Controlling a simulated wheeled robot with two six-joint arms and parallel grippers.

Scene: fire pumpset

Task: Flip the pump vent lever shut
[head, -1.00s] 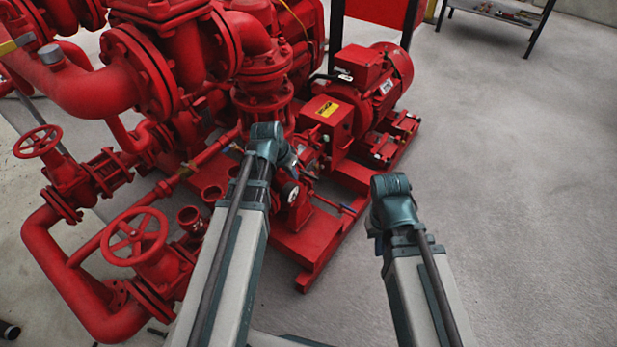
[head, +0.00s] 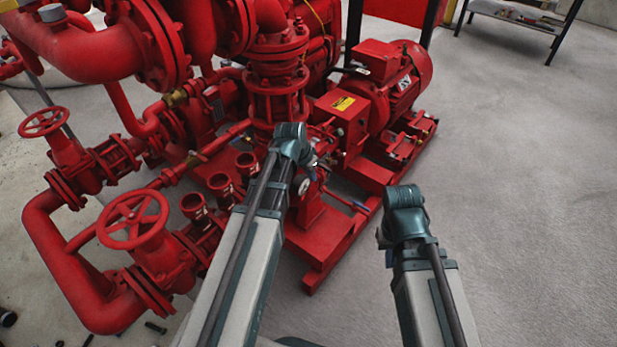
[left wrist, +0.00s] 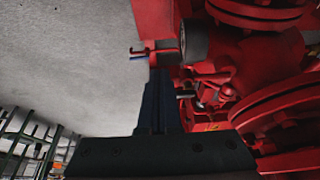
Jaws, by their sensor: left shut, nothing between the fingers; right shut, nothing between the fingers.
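The red pump (head: 305,205) stands in front of my left arm. A small blue-tipped lever (head: 360,206) sticks out at its right side; a blue-tipped lever on a red pipe also shows in the left wrist view (left wrist: 138,56). I cannot tell which lever is the vent lever. A small metal fitting (left wrist: 186,95) shows right of the fingers. My left gripper (left wrist: 160,74) is shut and empty, close to the pump; in the head view its fingers are mostly hidden by my arm. My right gripper (head: 382,236) is shut and empty over the floor, apart from the pump.
Red handwheels (head: 134,219) and pipes fill the left side. A round gauge (left wrist: 194,41) is close to my left fingers. The red motor (head: 400,75) stands behind on the red base frame (head: 335,255). Bare floor (head: 530,220) lies to the right. A bench (head: 515,12) stands far right.

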